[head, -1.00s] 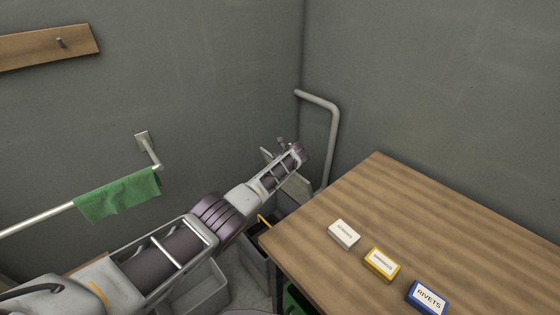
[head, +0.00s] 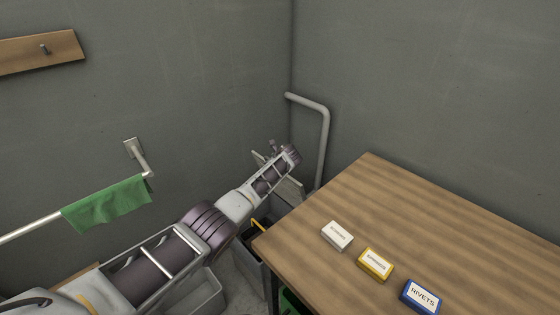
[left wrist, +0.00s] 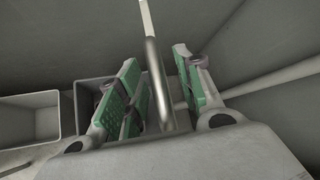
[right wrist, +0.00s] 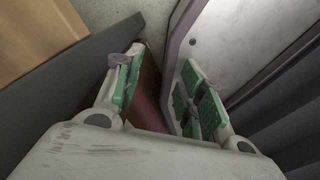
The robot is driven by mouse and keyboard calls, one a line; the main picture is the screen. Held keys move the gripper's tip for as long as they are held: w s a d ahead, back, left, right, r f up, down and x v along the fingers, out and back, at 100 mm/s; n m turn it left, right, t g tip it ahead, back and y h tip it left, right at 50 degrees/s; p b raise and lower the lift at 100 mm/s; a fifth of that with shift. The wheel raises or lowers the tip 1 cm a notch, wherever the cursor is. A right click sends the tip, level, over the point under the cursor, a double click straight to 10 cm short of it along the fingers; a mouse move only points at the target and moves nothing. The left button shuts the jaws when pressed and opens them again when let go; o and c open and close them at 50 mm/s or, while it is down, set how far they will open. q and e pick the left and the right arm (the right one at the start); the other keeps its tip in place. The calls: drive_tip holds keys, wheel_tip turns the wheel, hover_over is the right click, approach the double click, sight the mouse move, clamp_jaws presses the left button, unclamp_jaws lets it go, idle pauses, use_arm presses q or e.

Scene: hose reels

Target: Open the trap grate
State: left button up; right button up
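I cannot pick out the trap grate with certainty in any view. In the head view my left arm reaches into the room corner, and its gripper (head: 274,155) is beside a bent grey pipe (head: 324,135). A pale panel (head: 292,187) shows partly behind the arm there. In the left wrist view the left gripper (left wrist: 160,90) is open, with a bent grey rod (left wrist: 154,65) between its green-padded fingers. My right gripper (right wrist: 160,85) is open and empty in the right wrist view, near a pale panel with a purple edge (right wrist: 235,40). It is outside the head view.
A wooden table (head: 440,215) with white (head: 337,236), yellow (head: 375,264) and blue (head: 420,297) boxes stands right of the arm. A green cloth (head: 107,204) hangs on a wall rail (head: 35,228). Grey bins (head: 205,297) sit low under the arm.

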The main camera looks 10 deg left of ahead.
use_arm(q)
drive_tip(key=v, duration=1.1)
drive_tip(key=shift+s+d, duration=0.2)
drive_tip(key=shift+s, duration=0.05)
idle(0.7)
drive_tip(key=shift+r, duration=0.15)
idle(0.5)
